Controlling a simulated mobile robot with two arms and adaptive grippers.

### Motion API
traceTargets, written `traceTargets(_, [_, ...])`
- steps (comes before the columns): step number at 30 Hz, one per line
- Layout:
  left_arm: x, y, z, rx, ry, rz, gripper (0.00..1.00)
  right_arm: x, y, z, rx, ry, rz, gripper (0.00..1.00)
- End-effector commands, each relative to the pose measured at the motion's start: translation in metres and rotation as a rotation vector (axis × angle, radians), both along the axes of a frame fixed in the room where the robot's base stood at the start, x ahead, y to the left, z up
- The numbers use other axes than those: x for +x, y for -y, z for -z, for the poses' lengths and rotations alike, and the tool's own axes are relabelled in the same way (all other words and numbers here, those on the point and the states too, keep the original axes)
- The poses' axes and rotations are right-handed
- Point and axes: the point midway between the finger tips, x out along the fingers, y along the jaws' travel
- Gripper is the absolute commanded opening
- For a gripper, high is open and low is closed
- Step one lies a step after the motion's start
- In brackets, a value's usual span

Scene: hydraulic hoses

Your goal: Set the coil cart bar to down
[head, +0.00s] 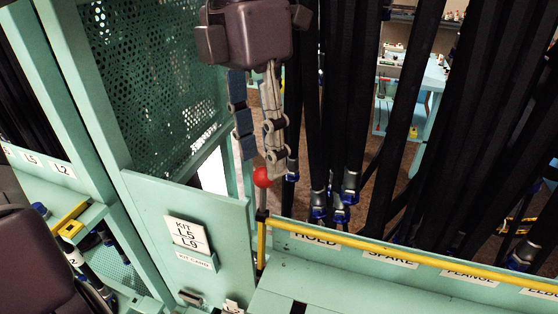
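My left gripper (261,156) hangs down from the top of the head view. Its two fingers are apart, with a gap and nothing seen between them. A red ball knob (262,177) on a short dark stem (262,206) stands just below the fingertips, closest to the right-hand finger. I cannot tell whether the finger touches it. The stem rises at the left end of a long yellow bar (400,252), which runs along the top edge of a pale green labelled panel (330,262). My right gripper is not in view.
Several black hoses (345,110) with blue-collared metal ends hang behind the bar. A perforated green panel (150,80) and its frame stand at left, above a "KIT L5 L9" card (187,235). A green workbench (432,80) is farther back.

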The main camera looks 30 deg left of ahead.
Motion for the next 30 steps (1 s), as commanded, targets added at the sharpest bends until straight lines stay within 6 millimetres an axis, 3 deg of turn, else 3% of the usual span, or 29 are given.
traceTargets(5, [-0.004, 0.000, 0.002, 0.027, -0.006, 0.011, 0.39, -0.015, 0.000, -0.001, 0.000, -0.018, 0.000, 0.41])
traceTargets(12, [-0.006, 0.002, 0.031, 0.026, -0.011, 0.012, 0.39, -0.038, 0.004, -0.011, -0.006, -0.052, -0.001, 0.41])
traceTargets(21, [-0.007, 0.006, 0.071, 0.025, -0.007, 0.009, 0.39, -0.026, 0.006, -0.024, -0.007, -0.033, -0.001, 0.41])
traceTargets(30, [-0.006, 0.007, 0.078, 0.025, -0.004, 0.008, 0.39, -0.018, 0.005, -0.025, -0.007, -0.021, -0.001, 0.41])
